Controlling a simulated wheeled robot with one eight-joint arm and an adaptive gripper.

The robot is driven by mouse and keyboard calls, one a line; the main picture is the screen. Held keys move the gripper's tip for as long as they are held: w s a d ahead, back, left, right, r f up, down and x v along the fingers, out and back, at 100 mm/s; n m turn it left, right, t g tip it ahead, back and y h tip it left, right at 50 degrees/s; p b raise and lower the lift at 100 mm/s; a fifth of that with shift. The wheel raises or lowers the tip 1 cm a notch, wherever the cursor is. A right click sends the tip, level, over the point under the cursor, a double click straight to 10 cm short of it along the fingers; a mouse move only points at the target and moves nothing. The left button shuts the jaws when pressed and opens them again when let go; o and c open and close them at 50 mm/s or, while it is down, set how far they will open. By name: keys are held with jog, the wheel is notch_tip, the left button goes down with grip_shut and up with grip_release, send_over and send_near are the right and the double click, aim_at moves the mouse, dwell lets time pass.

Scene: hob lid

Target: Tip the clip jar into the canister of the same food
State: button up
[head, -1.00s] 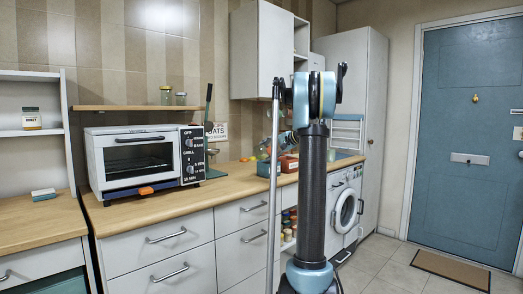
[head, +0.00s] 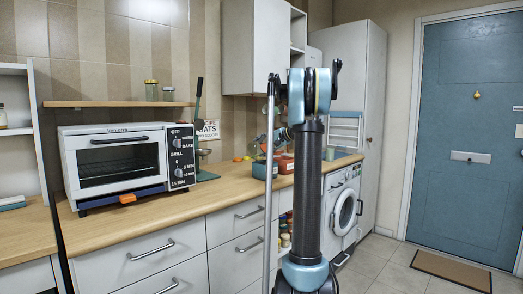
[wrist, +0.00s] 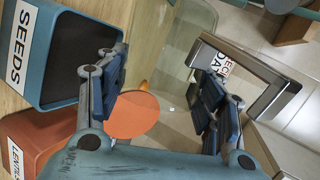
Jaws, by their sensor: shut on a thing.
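My gripper (wrist: 165,88) is shut on the clip jar (wrist: 133,116), seen nearly end-on in the wrist view. Its glass is clear and hard to make out; a flat orange disc shows between the fingers, and I cannot tell whether it is food or part of the jar. A teal canister marked SEEDS (wrist: 72,28) stands at the upper left. An orange-red canister marked LENTILS (wrist: 38,130) is below it, left of my gripper. In the head view the teal canister (head: 262,170) and the red canister (head: 287,164) stand on the worktop, partly behind my arm.
A toaster oven (head: 115,160) stands on the worktop (head: 150,215). Small jars (head: 151,90) stand on the wall shelf (head: 120,104). A washing machine (head: 345,210) is beyond my arm.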

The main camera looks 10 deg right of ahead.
aim_at(257, 142)
jog(key=shift+a, duration=0.15)
jog(key=shift+s+a+r+n+t+h, duration=0.3)
jog(key=shift+s+a+r+n+h, duration=0.15)
jog(key=shift+a+r+n+h, duration=0.45)
jog(key=shift+s+n+h, duration=0.15)
jog(key=shift+n+h, duration=0.35)
jog(key=shift+n, duration=0.1)
jog(key=shift+s+a+r+n+t+h, duration=0.2)
jog(key=shift+a+n+t+h, duration=0.1)
jog(key=shift+n+t+h, duration=0.4)
jog(key=shift+a+r+n+t+h, duration=0.15)
jog(key=shift+n+t+h, duration=0.1)
jog(key=shift+n+h, duration=0.25)
jog(key=shift+r+n+t+h, duration=0.15)
jog(key=shift+n+t+h, duration=0.1)
jog(key=shift+n+h, duration=0.25)
jog(key=shift+r+n, duration=0.25)
jog(key=shift+n, duration=0.05)
jog(key=shift+r, duration=1.75)
